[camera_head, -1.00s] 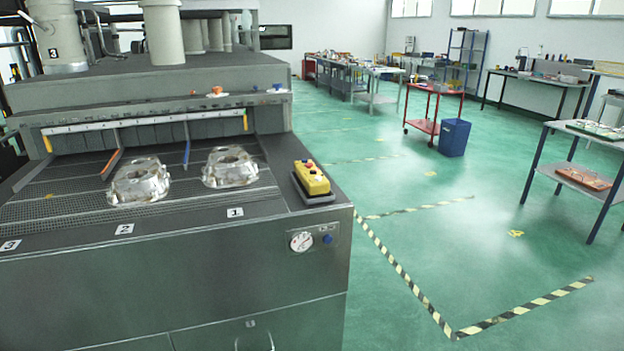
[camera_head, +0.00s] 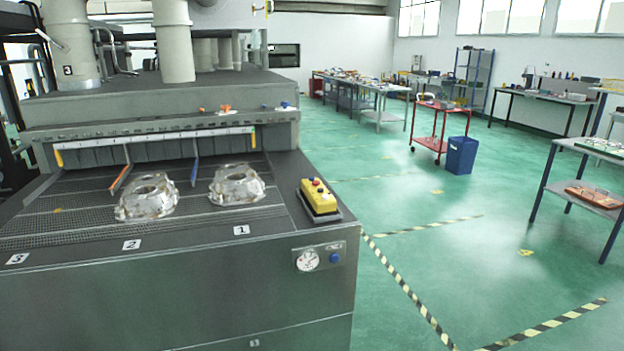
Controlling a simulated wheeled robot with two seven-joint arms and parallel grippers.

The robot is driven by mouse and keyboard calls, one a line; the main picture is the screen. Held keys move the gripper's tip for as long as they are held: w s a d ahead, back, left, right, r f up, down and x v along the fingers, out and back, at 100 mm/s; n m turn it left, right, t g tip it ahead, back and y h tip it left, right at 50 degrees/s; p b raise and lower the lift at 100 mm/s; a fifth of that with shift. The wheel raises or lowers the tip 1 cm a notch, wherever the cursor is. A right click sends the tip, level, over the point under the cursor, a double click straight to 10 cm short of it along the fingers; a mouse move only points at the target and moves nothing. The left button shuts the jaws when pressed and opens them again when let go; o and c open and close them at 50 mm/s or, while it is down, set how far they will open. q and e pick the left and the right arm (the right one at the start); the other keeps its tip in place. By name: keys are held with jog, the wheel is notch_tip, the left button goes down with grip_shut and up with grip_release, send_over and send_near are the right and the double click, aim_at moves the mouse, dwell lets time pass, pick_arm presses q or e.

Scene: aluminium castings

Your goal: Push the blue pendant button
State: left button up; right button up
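A yellow pendant box (camera_head: 318,197) lies in a dark holder at the right end of the grey machine's top. Small buttons show on its upper face, at least one of them red. A blue round button (camera_head: 334,257) shows on the machine's front panel below the pendant, beside a round gauge (camera_head: 308,260). Neither of my grippers is in view.
Two aluminium castings (camera_head: 147,196) (camera_head: 237,185) sit on the machine's mesh bed (camera_head: 60,215), left of the pendant. A blue bin (camera_head: 461,155) and a red cart (camera_head: 432,141) stand further back. Green floor with striped tape is open to the right.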

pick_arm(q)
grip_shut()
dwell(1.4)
